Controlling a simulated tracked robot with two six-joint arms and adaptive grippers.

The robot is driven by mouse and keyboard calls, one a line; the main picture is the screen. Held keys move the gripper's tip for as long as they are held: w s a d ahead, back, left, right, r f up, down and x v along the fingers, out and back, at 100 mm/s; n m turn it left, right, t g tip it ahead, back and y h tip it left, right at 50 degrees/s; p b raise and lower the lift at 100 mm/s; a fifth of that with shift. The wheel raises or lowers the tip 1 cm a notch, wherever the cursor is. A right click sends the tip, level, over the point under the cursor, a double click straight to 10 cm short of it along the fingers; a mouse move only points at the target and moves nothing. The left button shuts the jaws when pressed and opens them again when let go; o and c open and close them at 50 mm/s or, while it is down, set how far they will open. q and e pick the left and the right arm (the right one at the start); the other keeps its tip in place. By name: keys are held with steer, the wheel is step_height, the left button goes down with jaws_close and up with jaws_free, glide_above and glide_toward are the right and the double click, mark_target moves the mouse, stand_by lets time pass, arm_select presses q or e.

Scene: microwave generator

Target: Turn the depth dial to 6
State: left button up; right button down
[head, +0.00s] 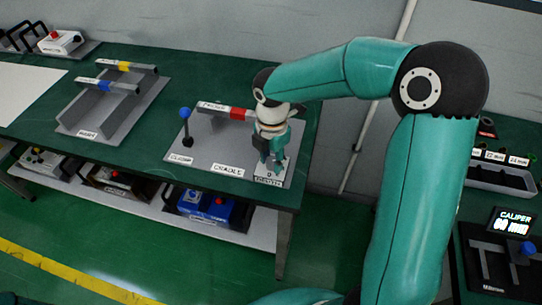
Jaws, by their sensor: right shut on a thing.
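My right gripper (271,161) points down over the depth block (271,180) at the right front corner of the cradle plate. Its fingers are shut on the depth dial, which the fingers hide. The block's front label is partly readable. The number the dial points to cannot be seen. My left gripper is not in view.
The grey cradle plate (205,160) carries a blue-knobbed clamp lever (186,125) and a bar with a red band (237,114). Another fixture (105,100) stands to the left on the green bench. A caliper display (512,222) and a tray (500,178) are at right. Boxes sit on the lower shelf (255,236).

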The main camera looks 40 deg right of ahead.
mark_target(271, 161)
steer(key=shift+w+r+n+p, duration=0.1)
steer(key=shift+n+p, duration=0.55)
steer(key=shift+n, duration=1.55)
steer(key=c, duration=0.8)
jaws_free()
steer(key=shift+o, duration=0.2)
step_height(271, 161, up, 12)
